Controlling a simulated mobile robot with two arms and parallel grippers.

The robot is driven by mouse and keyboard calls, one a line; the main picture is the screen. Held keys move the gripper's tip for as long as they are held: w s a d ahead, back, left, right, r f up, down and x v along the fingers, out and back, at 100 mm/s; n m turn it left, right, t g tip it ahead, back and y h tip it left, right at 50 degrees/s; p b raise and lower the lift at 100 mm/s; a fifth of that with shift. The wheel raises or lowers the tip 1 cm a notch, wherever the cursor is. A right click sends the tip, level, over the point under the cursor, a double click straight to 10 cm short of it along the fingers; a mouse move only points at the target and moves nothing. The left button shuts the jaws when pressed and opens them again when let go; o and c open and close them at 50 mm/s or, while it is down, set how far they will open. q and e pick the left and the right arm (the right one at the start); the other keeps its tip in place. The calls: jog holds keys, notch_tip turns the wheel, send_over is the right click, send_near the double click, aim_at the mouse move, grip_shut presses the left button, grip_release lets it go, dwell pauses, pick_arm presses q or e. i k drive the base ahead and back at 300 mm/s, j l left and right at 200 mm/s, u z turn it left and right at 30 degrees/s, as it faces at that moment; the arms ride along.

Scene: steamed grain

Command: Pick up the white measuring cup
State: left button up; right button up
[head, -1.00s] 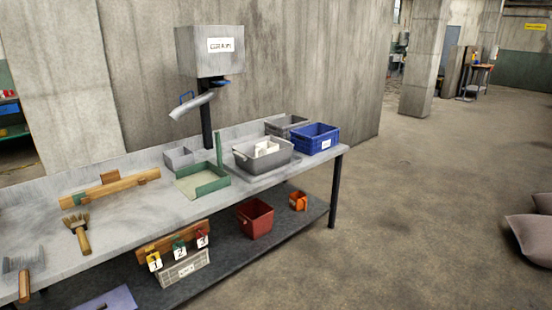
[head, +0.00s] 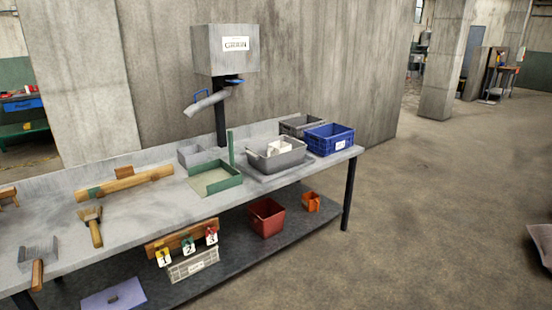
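A small white object (head: 278,147), which looks like the white measuring cup, sits inside a grey tub (head: 262,163) on the workbench. Its lower part is hidden by the tub's wall, and its exact shape is too small to tell. The tub stands on a flat grey plate toward the right end of the bench. Neither of my grippers shows in the head view.
The workbench (head: 150,212) has a lower shelf with a red bin (head: 267,222) and an orange cup (head: 311,203). A blue crate (head: 329,140) and a green tray (head: 214,182) flank the tub. A grain dispenser (head: 226,62) stands behind.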

aim_at(277, 147)
jog(key=i+l+u, duration=0.2)
jog(key=u, duration=0.2)
jog(key=i+l+u, duration=0.3)
jog(key=u, duration=0.15)
jog(key=i, duration=0.05)
